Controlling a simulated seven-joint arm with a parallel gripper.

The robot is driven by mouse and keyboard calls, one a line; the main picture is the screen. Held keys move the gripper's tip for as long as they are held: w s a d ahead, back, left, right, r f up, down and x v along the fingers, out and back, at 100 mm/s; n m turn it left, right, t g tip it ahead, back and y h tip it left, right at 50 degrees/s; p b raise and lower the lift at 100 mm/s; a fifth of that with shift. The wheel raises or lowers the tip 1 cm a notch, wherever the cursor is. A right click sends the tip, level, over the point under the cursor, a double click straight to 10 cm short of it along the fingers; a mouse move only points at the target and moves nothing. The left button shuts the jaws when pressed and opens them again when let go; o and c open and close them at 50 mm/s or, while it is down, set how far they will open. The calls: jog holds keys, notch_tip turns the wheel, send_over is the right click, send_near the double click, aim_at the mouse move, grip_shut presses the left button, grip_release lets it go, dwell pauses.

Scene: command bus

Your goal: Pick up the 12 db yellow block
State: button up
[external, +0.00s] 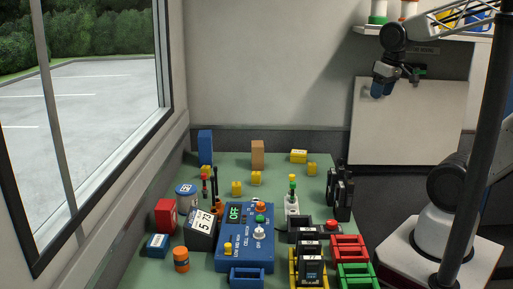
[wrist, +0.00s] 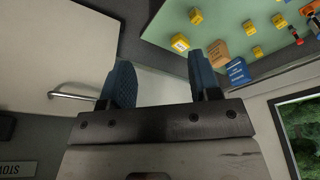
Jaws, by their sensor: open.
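Several small yellow blocks stand on the green table. I cannot tell which is marked 12 db. My gripper (external: 391,82) is high at the upper right, away from the table. In the wrist view my gripper (wrist: 162,80) has its two blue fingers apart with nothing between them.
A tan block (external: 257,154) and a tall blue block (external: 205,147) stand at the table's back. A blue control box (external: 244,236) fills the middle front. Yellow, red and green trays sit at front right. A window (external: 90,110) is on the left.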

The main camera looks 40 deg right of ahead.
jog(key=shift+o, duration=0.4)
jog(key=w+a+f+m+g+y, duration=0.25)
jog(key=a+f+m+y, duration=0.35)
jog(key=f, duration=0.3)
jog(key=m+t+y, duration=0.4)
jog(key=m+t, duration=0.5)
jog(key=m, duration=1)
send_near(312, 169)
jog(key=w, duration=0.1)
jog(key=w+a, duration=0.1)
jog(key=w, duration=0.1)
jog(key=shift+a+r+g, duration=0.1)
jog(key=shift+a+g, duration=0.05)
jog(key=shift+g, duration=0.1)
jog(key=shift+w+d+f+m, duration=0.15)
jog(key=shift+d+f+m, duration=0.15)
jog(key=shift+f+m, duration=0.3)
jog(key=shift+r, duration=0.1)
